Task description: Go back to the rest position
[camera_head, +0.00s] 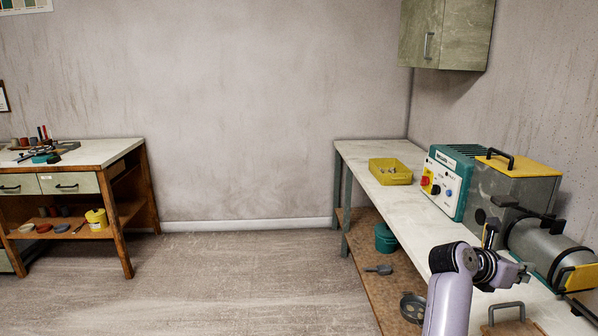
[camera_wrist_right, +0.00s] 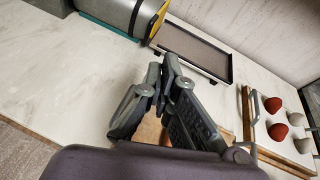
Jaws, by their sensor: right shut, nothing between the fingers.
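My right arm comes in from the bottom right in the head view. My right gripper (camera_head: 522,276) is over the white-topped workbench (camera_head: 376,184), just left of a grey metal cylinder (camera_head: 538,250) on a machine. In the right wrist view, the right gripper (camera_wrist_right: 162,74) shows with its fingers together and nothing between them. The bench top lies below it. My left gripper is not in view.
The bench holds a yellow bin (camera_head: 390,172) and a teal control box (camera_head: 449,182). A wall cabinet (camera_head: 445,34) hangs above. In the wrist view, a shallow tray (camera_wrist_right: 193,52) and a board with red and white knobs (camera_wrist_right: 278,131) lie close. The floor between benches is clear.

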